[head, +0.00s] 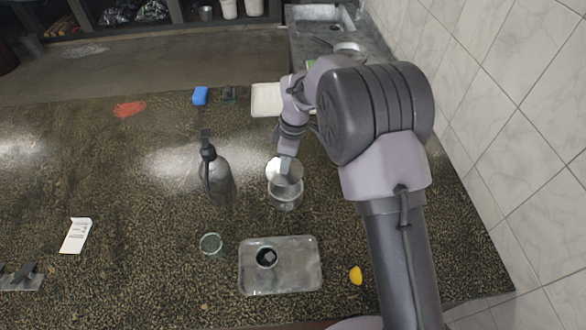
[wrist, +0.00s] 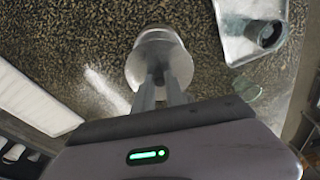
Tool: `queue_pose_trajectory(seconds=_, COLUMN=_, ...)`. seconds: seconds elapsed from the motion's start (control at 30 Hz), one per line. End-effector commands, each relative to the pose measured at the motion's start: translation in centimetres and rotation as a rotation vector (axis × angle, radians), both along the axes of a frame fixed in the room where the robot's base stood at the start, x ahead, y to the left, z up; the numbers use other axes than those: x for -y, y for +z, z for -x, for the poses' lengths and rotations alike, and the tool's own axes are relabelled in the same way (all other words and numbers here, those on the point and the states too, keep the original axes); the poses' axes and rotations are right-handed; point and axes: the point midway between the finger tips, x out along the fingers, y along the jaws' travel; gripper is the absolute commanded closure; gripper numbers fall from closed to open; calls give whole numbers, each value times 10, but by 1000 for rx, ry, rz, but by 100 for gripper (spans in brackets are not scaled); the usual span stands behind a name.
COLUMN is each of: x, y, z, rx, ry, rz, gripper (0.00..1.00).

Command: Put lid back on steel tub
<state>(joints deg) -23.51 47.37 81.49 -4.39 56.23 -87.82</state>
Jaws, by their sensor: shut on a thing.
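The steel tub (head: 285,197) stands upright on the speckled counter, in the middle of the head view. Its round, shiny lid (head: 291,173) is over the tub's far side, offset from the opening, and part of the tub's mouth shows. I cannot tell whether the lid touches the rim. My gripper (head: 285,167) is shut on the lid from above. In the wrist view the fingers (wrist: 160,88) reach down onto the lid (wrist: 182,66), with the tub (wrist: 157,38) partly showing beyond it. The fingertips' contact is small and hard to make out.
A dark pump bottle (head: 216,178) stands left of the tub. A metal tray (head: 301,279) with a dark cup (head: 266,257) lies in front, between a glass jar (head: 210,243) and a lemon (head: 356,275). A white tray (head: 265,101) and blue sponge (head: 200,95) lie behind. A tiled wall is right.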

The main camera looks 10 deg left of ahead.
Motion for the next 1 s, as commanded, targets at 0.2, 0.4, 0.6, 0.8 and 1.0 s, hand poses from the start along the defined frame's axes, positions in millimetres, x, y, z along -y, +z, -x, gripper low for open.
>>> queue_pose_trajectory(seconds=0.2, x=0, y=-20, z=0, rx=0, ry=1, rz=0, gripper=100)
queue_pose_trajectory(seconds=0.4, x=0, y=-47, z=1, rx=-1, ry=0, rz=1, gripper=100)
queue_pose_trajectory(seconds=0.6, x=0, y=-64, z=0, rx=1, ry=1, rz=0, gripper=100)
queue_pose_trajectory(seconds=0.8, x=0, y=-64, z=0, rx=1, ry=1, rz=0, gripper=100)
queue_pose_trajectory(seconds=1.0, x=0, y=-63, z=0, rx=1, ry=0, rz=0, gripper=100)
